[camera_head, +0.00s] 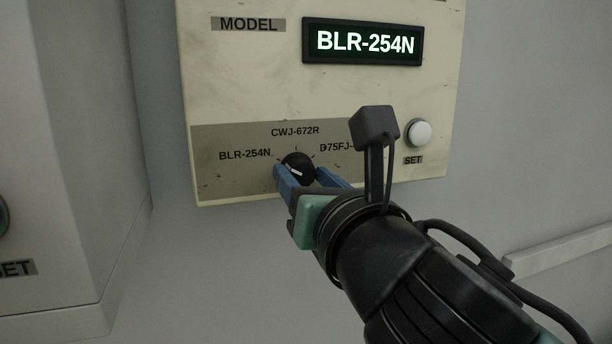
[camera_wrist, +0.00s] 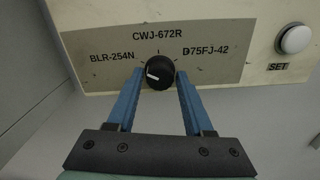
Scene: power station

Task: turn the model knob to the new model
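The model knob (camera_head: 298,168) is black and round with a white pointer mark, set low on a cream panel. Labels BLR-254N, CWJ-672R and D75FJ-42 are printed around it. In the wrist view the knob (camera_wrist: 159,72) has its white mark toward the left, on the BLR-254N side. The display (camera_head: 363,42) reads BLR-254N. My gripper (camera_head: 312,175) has its blue fingers on either side of the knob. In the wrist view the fingers (camera_wrist: 157,82) are apart, with the knob between their tips; slim gaps seem to show, and firm contact cannot be made out.
A white round SET button (camera_head: 419,132) is on the panel to the right of the knob; it also shows in the wrist view (camera_wrist: 295,39). Another grey cabinet (camera_head: 60,150) stands at the left. A light rail (camera_head: 560,247) runs along the wall at lower right.

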